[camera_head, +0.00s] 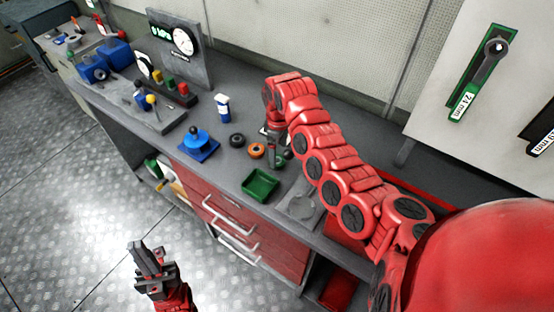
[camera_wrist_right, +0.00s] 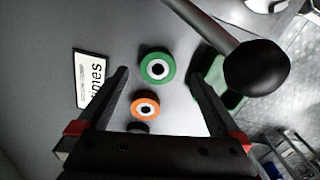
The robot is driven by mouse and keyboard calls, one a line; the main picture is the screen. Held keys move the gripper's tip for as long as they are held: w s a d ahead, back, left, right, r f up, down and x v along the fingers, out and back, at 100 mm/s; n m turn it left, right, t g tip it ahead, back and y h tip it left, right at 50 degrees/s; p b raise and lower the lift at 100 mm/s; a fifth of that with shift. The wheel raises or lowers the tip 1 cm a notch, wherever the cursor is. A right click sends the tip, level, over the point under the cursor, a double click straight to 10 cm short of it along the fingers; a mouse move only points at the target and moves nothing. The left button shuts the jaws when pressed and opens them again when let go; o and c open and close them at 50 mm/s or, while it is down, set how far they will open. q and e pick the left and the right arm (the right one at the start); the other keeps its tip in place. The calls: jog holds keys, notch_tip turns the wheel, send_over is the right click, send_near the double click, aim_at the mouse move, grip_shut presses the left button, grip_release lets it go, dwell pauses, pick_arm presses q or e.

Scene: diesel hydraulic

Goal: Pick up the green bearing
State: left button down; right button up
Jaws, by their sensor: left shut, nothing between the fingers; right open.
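The green bearing (camera_wrist_right: 157,68) is a ring with a white and black centre, flat on the grey bench. In the right wrist view it lies between and slightly beyond the fingertips of my right gripper (camera_wrist_right: 160,80), which is open and empty. In the head view the green bearing (camera_head: 283,161) is partly hidden by my right gripper (camera_head: 273,155), which points down over the bench. I cannot tell the exact height gap. My left gripper (camera_head: 146,258) is shut and empty, out over the floor in front of the bench.
An orange bearing (camera_head: 257,151) and a black bearing (camera_head: 237,140) lie to the left of the green one. A green tray (camera_head: 261,184) is near the front edge. A blue fixture (camera_head: 199,144) and a bottle (camera_head: 223,108) stand further left. A black knob (camera_wrist_right: 255,68) shows in the wrist view.

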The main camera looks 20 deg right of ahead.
aim_at(278, 160)
notch_tip(278, 160, down, 3)
jog(key=shift+w+f+p, duration=0.1)
jog(key=shift+f+p, duration=0.1)
jog(key=shift+p, duration=0.8)
jog(key=shift+f, duration=0.6)
jog(key=c, duration=1.5)
jog(key=shift+o, duration=0.2)
